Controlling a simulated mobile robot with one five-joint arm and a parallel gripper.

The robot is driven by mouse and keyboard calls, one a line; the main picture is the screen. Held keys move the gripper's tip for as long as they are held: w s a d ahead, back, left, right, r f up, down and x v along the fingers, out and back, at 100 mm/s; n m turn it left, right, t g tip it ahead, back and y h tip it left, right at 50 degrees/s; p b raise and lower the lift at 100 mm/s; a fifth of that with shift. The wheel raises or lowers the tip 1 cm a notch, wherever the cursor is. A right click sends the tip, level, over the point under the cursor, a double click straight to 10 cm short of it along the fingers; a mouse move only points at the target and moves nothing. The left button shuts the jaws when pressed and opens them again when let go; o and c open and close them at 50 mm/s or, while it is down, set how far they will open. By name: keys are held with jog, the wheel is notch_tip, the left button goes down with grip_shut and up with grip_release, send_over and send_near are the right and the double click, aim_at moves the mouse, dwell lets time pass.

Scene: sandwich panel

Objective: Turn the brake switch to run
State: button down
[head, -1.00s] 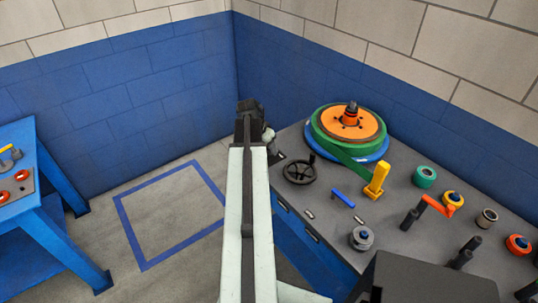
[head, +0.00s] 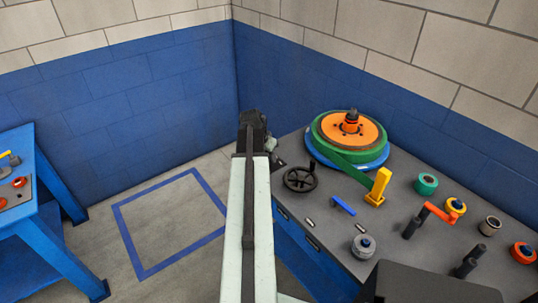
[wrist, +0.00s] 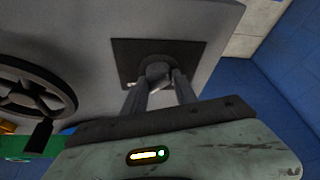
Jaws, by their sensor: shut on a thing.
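The brake switch in the wrist view is a small round knob (wrist: 158,70) on a dark square plate (wrist: 128,58), set on a grey panel face. My gripper (wrist: 158,82) has its two fingers on either side of the knob and is shut on it. The fingers partly cover the knob, and I cannot read its position or any labels. In the head view my arm reaches forward to the left edge of the bench, and the switch cannot be made out there.
A black handwheel (head: 300,178) stands on the grey bench close to my gripper; it also shows at left in the wrist view (wrist: 35,95). Behind it is an orange and green reel (head: 350,137). A yellow post (head: 378,187) and several knobs are farther right. A blue table (head: 45,235) stands left.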

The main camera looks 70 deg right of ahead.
jog(key=n, duration=0.2)
jog(key=n+t, duration=0.1)
jog(key=shift+s+a+f+n+t, duration=0.1)
jog(key=shift+s+a+n+t, duration=0.1)
jog(key=shift+a+n+t, duration=0.15)
jog(key=shift+s+d+n+t+y, duration=0.15)
jog(key=shift+n+t, duration=0.25)
jog(key=shift+n, duration=0.9)
jog(key=shift+n+t+y, duration=0.15)
jog(key=shift+n+t, duration=0.2)
jog(key=shift+n, duration=0.9)
jog(key=c, duration=1)
grip_release()
